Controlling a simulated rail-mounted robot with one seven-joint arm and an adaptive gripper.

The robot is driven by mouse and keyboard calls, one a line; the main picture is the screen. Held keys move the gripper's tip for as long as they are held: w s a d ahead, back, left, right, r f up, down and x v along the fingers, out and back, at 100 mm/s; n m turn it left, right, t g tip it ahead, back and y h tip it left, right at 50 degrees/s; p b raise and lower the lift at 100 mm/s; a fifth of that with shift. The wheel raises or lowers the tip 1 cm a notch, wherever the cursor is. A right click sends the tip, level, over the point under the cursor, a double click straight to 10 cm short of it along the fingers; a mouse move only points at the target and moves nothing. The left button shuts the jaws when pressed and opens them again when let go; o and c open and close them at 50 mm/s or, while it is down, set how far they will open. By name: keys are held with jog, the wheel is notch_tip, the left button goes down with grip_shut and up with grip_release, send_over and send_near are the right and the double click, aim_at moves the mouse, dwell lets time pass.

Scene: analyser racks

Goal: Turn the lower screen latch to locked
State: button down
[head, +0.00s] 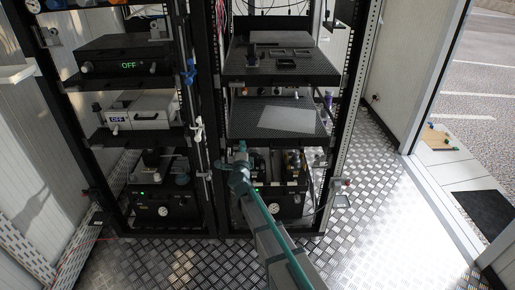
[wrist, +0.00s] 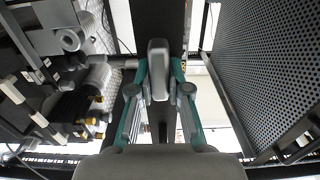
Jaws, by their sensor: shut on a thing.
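My gripper (wrist: 160,88) has teal fingers and, in the wrist view, is shut on a grey, rounded, elongated handle (wrist: 158,62), which appears to be the lower screen latch. The handle stands along the line of the fingers, in front of a dark upright post (wrist: 157,18). In the head view my gripper (head: 241,150) is at the front of the right rack, just below the lower perforated shelf. The latch is too small and covered there to make out, and I cannot read its locked or unlocked mark.
A perforated shelf (wrist: 265,75) lies close on the right in the wrist view, with equipment (wrist: 85,85) on the left. In the head view, the left rack holds units with OFF displays (head: 128,65). The chequered metal floor (head: 385,225) is clear at right.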

dwell(0.4)
jog(key=c, duration=1.1)
grip_release()
jog(key=shift+s, duration=0.1)
jog(key=s, duration=1.1)
jog(key=shift+s+d, duration=0.2)
jog(key=shift+s, duration=0.2)
